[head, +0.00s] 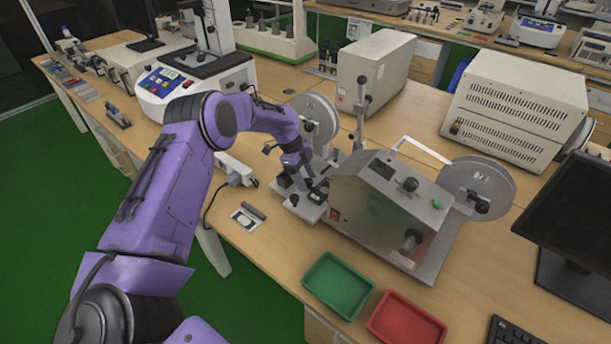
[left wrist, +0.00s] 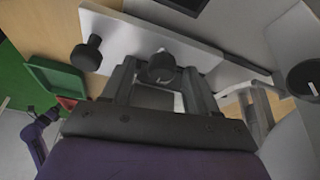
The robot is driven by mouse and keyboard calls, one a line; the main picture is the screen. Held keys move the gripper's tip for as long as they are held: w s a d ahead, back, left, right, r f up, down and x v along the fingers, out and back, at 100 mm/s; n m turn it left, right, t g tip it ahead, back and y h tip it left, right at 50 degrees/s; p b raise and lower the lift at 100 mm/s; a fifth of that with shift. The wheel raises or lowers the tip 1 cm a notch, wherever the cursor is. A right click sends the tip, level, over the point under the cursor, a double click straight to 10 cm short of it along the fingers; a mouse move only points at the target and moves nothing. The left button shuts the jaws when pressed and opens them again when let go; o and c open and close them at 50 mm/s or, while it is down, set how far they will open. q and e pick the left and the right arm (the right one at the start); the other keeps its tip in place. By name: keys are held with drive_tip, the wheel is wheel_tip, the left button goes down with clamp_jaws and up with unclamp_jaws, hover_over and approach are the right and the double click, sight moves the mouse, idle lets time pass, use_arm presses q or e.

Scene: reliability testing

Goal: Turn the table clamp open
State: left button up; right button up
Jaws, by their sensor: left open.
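The table clamp (head: 309,207) is a small light metal block with black knobs, at the left end of the grey test machine. My left gripper (head: 306,183) is just above it, pointing down, partly hidden by its own wrist. In the left wrist view the left gripper (left wrist: 160,88) is open, with a finger on each side of a black knob (left wrist: 160,67). Whether the fingers touch the knob I cannot tell. Another black knob (left wrist: 88,53) stands to the left, outside the fingers. My right arm shows small at the left wrist view's lower left; its jaws are unclear.
The grey test machine (head: 375,215) with metal wheels stands right of the clamp. A green tray (head: 338,285) and a red tray (head: 407,322) lie at the front edge. A white device (head: 236,170) with a cable and a small flat plate (head: 247,217) lie left of the clamp.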

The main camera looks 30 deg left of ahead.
use_arm(q)
drive_tip(key=shift+w+f, duration=0.1)
drive_tip(key=c, duration=1)
drive_tip(key=shift+c, duration=0.2)
drive_tip(key=n+t, duration=0.1)
drive_tip(key=n, duration=0.3)
drive_tip(key=shift+p, duration=0.4)
drive_tip(key=n, duration=0.1)
drive_tip(key=n+t+y+p, duration=0.1)
drive_tip(key=n, duration=0.2)
drive_tip(key=shift+s+d+t+y, duration=0.15)
drive_tip(key=shift+s+t+y, duration=0.15)
drive_tip(key=shift+t, duration=0.1)
drive_tip(key=n+y+p, duration=0.1)
drive_tip(key=n, duration=0.2)
drive_tip(key=n+p, duration=0.1)
drive_tip(key=n, duration=0.1)
drive_tip(key=shift+d+n+t+y+p, duration=0.15)
drive_tip(key=shift+n+t+y+p, duration=0.15)
drive_tip(key=shift+n+t+y, duration=0.1)
drive_tip(key=shift+d+n+y+p, duration=0.1)
drive_tip(key=shift+n+y+p, duration=0.7)
drive_tip(key=shift+n, duration=1.2)
